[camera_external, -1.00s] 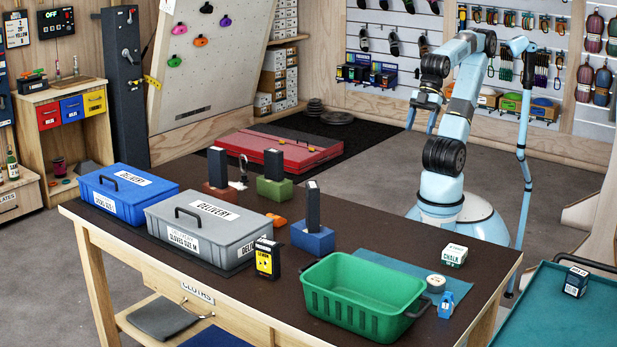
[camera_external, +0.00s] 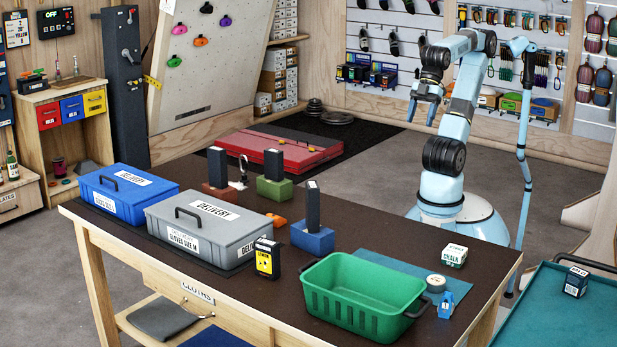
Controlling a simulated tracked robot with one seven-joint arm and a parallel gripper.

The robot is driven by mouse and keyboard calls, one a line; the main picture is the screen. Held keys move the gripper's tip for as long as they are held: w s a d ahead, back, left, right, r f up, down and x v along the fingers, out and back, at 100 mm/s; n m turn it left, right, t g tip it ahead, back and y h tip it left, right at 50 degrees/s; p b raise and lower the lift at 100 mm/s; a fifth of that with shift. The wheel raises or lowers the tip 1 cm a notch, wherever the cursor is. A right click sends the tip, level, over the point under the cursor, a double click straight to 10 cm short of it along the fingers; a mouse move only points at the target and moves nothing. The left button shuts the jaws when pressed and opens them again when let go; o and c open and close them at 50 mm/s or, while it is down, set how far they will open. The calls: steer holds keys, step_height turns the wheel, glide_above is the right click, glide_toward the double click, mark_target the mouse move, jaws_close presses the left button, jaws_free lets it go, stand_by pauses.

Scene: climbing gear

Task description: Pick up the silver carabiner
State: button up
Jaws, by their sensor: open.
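A small silver item that looks like the carabiner (camera_external: 242,171) is at the back of the dark-topped bench, between the red block with a dark upright and the green block with a dark upright. It is too small to tell whether it hangs or leans. My gripper (camera_external: 422,114) is open and empty, pointing down, high up behind the bench and well to the right of the silver item.
Dark uprights stand in red (camera_external: 222,191), green (camera_external: 275,188) and blue (camera_external: 313,239) blocks. A blue box (camera_external: 125,208), a grey box (camera_external: 205,250), a yellow-black pack (camera_external: 267,258) and a green crate (camera_external: 350,307) occupy the bench. Some bare bench top (camera_external: 370,228) lies right of the blue block.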

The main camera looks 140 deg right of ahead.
steer(key=w+d+r+m+y, duration=0.4)
steer(key=w+d+m, duration=0.7)
steer(key=w+m, duration=0.15)
steer(key=w+d+m+t, duration=0.2)
steer(key=d+m, duration=0.2)
steer(key=d, duration=0.5)
steer(key=w+d+m+t, duration=0.2)
steer(key=w+d+m, duration=0.15)
steer(key=d, duration=0.55)
steer(key=s+d+m+t+h, duration=0.1)
steer(key=s+d+m+t, duration=0.2)
steer(key=d, duration=0.7)
steer(key=s+d+m+t+h, duration=0.1)
steer(key=s+d+m, duration=0.3)
steer(key=d, duration=0.6)
steer(key=s+d+f+m+t+h, duration=0.3)
steer(key=s+d+m+h, duration=0.55)
steer(key=s+d, duration=0.9)
steer(key=shift+m+t+y, duration=0.4)
steer(key=shift+m+y, duration=0.35)
steer(key=shift+m, duration=0.1)
steer(key=f, duration=1.1)
steer(key=d+f, duration=0.1)
steer(key=f, duration=1)
steer(key=d+f, duration=0.1)
steer(key=f, duration=1.1)
steer(key=shift+w, duration=0.35)
steer(key=x, duration=1.3)
steer(key=shift+w+r, duration=0.1)
steer(key=shift+w, duration=0.1)
